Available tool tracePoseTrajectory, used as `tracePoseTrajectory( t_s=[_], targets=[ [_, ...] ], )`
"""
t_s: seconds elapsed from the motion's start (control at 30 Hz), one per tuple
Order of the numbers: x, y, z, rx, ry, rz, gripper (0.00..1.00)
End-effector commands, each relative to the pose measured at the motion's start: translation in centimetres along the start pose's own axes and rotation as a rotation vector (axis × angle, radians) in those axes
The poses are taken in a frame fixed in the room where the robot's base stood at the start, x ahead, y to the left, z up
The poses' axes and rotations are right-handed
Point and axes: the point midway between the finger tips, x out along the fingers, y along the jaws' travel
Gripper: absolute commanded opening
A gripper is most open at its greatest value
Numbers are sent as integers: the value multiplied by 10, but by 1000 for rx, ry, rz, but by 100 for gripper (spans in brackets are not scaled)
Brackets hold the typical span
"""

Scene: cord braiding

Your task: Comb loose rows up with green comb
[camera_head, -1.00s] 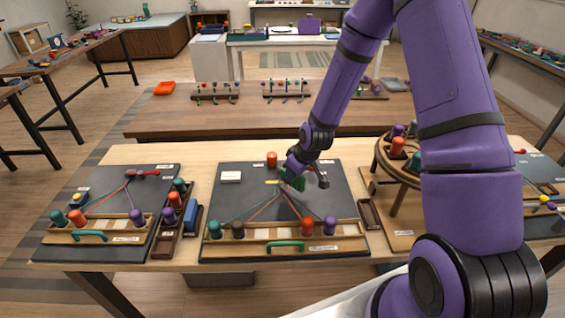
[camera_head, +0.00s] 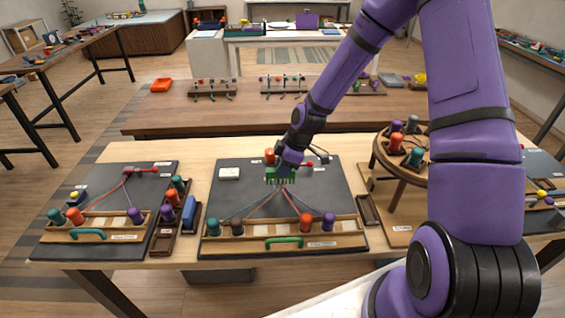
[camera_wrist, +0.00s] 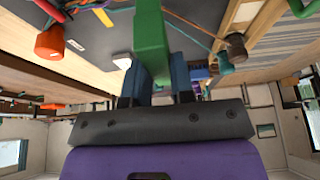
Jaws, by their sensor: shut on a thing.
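My gripper (camera_head: 284,166) is shut on the green comb (camera_head: 280,177) over the upper middle of the dark braiding board (camera_head: 335,188). The comb's teeth point down toward the point where the cords (camera_head: 262,203) meet. I cannot tell whether the teeth touch the cords, and the braid top is hidden behind the comb. The cords fan out to a teal bobbin (camera_head: 222,228), a dark brown bobbin (camera_head: 238,228), an orange-red bobbin (camera_head: 305,223) and a purple bobbin (camera_head: 328,222). In the wrist view the comb (camera_wrist: 151,40) sits between the blue fingers.
A green handle (camera_head: 284,242) is on the board's front rail. Another board with cords (camera_head: 110,205) lies left, and a round wooden stand (camera_head: 378,150) stands right.

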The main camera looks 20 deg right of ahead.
Motion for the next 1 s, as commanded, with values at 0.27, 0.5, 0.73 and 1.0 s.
tracePoseTrajectory(
  t_s=[0.27,0.5,0.73,1.0],
  targets=[
    [23,0,9,2,0,-2,0],
    [41,0,17,1,0,-1,0],
    [53,0,22,2,-1,0,0],
    [57,0,24,1,-1,1,0]
  ],
)
